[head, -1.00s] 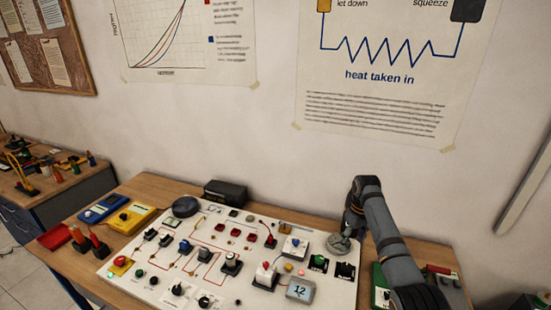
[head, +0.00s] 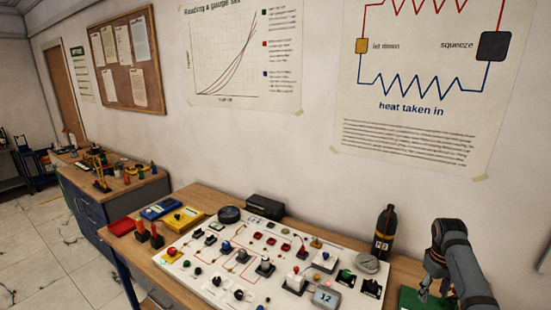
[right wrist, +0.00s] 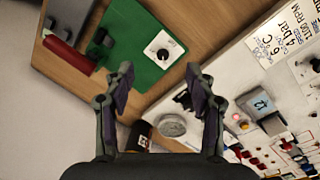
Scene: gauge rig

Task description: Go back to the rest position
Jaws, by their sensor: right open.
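My right gripper (head: 434,287) is at the lower right of the head view, past the right end of the white gauge panel (head: 207,283) and over the green board (head: 408,298). It also shows in the right wrist view (right wrist: 157,82), where its two fingers are spread apart with nothing between them. The panel and a round grey dial (right wrist: 172,125) lie on the right side of that view, and the green board (right wrist: 135,50) lies beyond the fingertips. My left gripper is in neither view.
A dark bottle (head: 385,232) stands behind the panel near my right arm. A black box (head: 265,207), a yellow meter (head: 184,219) and a blue meter (head: 160,208) are on the wooden bench. A side bench (head: 115,190) stands at the left, with open floor before it.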

